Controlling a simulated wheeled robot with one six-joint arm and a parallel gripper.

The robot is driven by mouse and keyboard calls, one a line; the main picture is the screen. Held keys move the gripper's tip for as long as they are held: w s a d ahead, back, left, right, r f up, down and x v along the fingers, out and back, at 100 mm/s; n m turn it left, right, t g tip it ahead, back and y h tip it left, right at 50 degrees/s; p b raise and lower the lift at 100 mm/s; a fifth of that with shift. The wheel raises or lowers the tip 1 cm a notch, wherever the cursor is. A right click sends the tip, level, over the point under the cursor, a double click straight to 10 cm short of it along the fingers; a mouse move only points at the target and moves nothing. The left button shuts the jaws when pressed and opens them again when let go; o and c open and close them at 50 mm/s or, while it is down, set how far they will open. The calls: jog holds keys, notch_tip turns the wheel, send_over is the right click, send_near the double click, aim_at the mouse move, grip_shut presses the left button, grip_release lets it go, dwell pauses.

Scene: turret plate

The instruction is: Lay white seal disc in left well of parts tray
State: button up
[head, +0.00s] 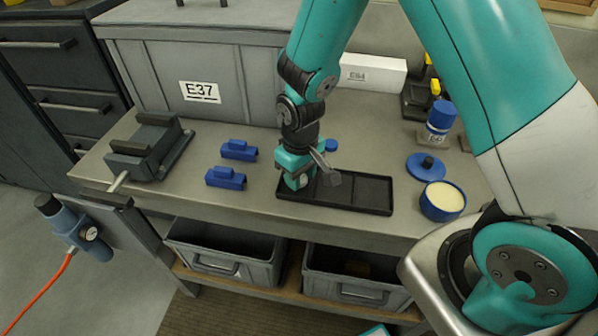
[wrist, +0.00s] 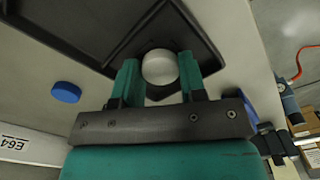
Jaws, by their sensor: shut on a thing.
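The black parts tray (head: 362,193) lies near the front of the bench; it also shows in the wrist view (wrist: 100,22). My gripper (head: 297,182) is low over the tray's left end, pointing down. In the wrist view, my gripper (wrist: 158,76) is shut on the white seal disc (wrist: 160,66), a finger on either side of it. The disc appears within the outline of the left well. I cannot tell whether it touches the well floor. In the head view the fingers mostly hide the disc and the left well.
Two blue blocks (head: 226,178) and a grey vise (head: 150,148) stand left of the tray. A blue lid (head: 425,168) and an open blue tub (head: 442,201) stand to its right. A small blue disc (head: 331,145) lies behind it. The grey E37 case (head: 150,68) stands at the back.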

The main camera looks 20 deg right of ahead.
dwell(0.3)
jog(key=o, duration=1)
notch_tip(320, 180, up, 18)
jog(key=shift+f+b, duration=0.2)
jog(key=shift+b, duration=0.6)
jog(key=s+a+r+n+y, duration=0.1)
jog(key=s, duration=0.5)
jog(key=s+a+r+n+y, duration=0.1)
jog(key=s+a+r, duration=0.1)
jog(key=s, duration=0.4)
jog(key=s+a+r+n+y, duration=0.1)
jog(key=s+a+r+y, duration=0.1)
jog(key=s, duration=0.4)
jog(key=shift+s, duration=0.15)
